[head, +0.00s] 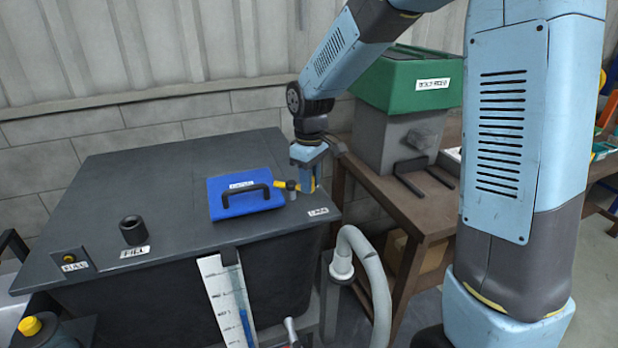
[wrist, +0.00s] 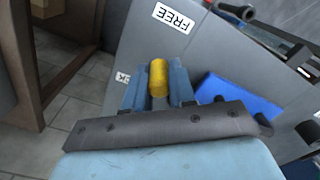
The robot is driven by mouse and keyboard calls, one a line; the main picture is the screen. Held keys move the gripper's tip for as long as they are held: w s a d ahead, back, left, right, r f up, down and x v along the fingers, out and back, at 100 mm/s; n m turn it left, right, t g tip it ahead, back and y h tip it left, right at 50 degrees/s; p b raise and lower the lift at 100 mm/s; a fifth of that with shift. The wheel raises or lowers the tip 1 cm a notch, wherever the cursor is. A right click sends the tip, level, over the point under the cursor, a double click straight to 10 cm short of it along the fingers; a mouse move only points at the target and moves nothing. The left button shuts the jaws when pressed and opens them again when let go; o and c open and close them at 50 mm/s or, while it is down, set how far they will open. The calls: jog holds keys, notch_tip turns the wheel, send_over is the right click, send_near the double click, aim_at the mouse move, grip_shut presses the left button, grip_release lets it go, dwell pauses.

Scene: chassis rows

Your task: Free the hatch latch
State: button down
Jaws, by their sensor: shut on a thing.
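The blue hatch (head: 230,204) with a black arched handle lies flat on the dark tank top (head: 180,165). The hatch latch (head: 291,185), with yellow parts, sits at the hatch's right edge. My gripper (head: 307,178) points down at the latch. In the wrist view my gripper (wrist: 158,88) is shut on the latch's yellow grip (wrist: 158,74), which lies between the two blue fingers. A FREE label (wrist: 173,18) lies beyond the fingertips. Another label (wrist: 122,77) is mostly hidden by the left finger. The hatch (wrist: 238,95) shows at right, partly covered by my gripper.
A black filler neck (head: 132,230) stands left of the hatch. A sight gauge (head: 226,298) hangs on the tank's front. A grey hose (head: 365,265) rises at its right front. A brown bench (head: 400,195) with a green-topped box (head: 405,85) stands behind, right.

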jog(key=m, duration=0.2)
jog(key=s+a+m, duration=0.1)
jog(key=s+m, duration=0.1)
jog(key=m, duration=0.1)
jog(key=shift+a+m, duration=0.15)
jog(key=shift+m, duration=0.15)
jog(key=shift+s+a+m, duration=0.15)
jog(key=shift+a+m, duration=0.15)
jog(key=shift+m, duration=0.55)
jog(key=shift+s+a+m, duration=0.2)
jog(key=shift+a+m, duration=0.15)
jog(key=shift+m, duration=0.55)
jog(key=shift+s+a+m, duration=0.15)
jog(key=shift+a+m, duration=0.15)
jog(key=shift+m, duration=0.55)
jog(key=c, duration=1)
grip_release()
jog(key=shift+a+r, duration=0.1)
notch_tip(320, 180, up, 14)
jog(key=shift+f, duration=0.25)
